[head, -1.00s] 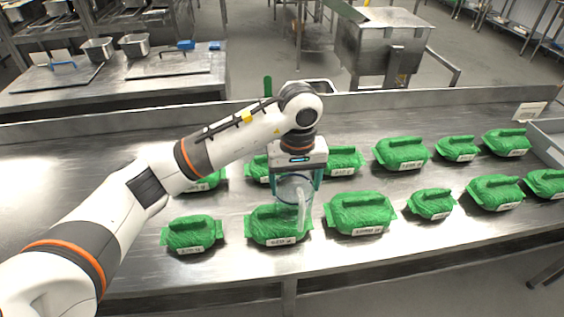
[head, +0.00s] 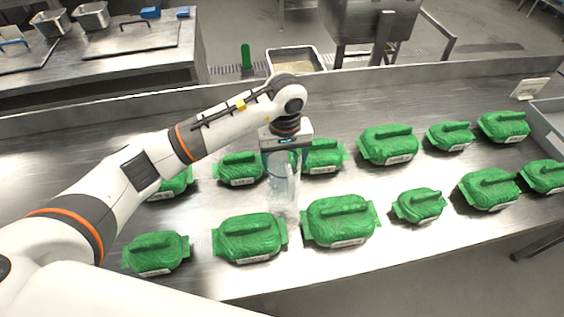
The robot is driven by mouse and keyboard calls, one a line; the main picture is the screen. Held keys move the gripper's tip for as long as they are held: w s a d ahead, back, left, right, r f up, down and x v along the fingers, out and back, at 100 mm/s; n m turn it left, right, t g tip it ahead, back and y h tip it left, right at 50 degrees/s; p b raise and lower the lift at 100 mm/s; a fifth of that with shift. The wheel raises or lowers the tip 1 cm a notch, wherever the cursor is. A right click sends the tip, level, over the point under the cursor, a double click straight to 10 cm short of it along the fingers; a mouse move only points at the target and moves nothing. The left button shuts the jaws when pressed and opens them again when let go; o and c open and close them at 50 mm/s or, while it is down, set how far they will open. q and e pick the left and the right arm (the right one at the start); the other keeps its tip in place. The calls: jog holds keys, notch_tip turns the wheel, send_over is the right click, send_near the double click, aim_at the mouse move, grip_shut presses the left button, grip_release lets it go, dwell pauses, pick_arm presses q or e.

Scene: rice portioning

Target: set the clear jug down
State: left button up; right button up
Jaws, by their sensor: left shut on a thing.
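My left gripper (head: 282,150) points down over the middle of the steel table in the head view. It is shut on the clear jug (head: 284,190), a see-through vessel that hangs upright below it. The jug is between the back and front rows of green packs. I cannot tell whether its base touches the table (head: 200,205). My right gripper is not in view.
Green packs with labels stand in two rows, among them a front pack (head: 250,240) and a larger one (head: 341,222) close to the jug. A back pack (head: 240,168) is behind it. A grey bin (head: 547,128) is at the right edge. A tray (head: 297,62) stands behind the table.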

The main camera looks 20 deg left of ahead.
pick_arm(q)
notch_tip(320, 180, down, 4)
jog(key=shift+w+r+p, duration=0.1)
jog(key=shift+w+p, duration=0.05)
jog(key=shift+p, duration=0.45)
jog(key=shift+f+b, duration=0.25)
jog(key=shift+b, duration=0.05)
jog(key=o, duration=1)
jog(key=shift+r, duration=0.1)
jog(key=shift+o, duration=0.2)
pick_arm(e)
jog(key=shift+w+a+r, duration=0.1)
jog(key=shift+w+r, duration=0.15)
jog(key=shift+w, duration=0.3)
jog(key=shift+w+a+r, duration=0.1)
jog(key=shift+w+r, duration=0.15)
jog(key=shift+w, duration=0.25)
pick_arm(q)
jog(key=shift+r, duration=0.1)
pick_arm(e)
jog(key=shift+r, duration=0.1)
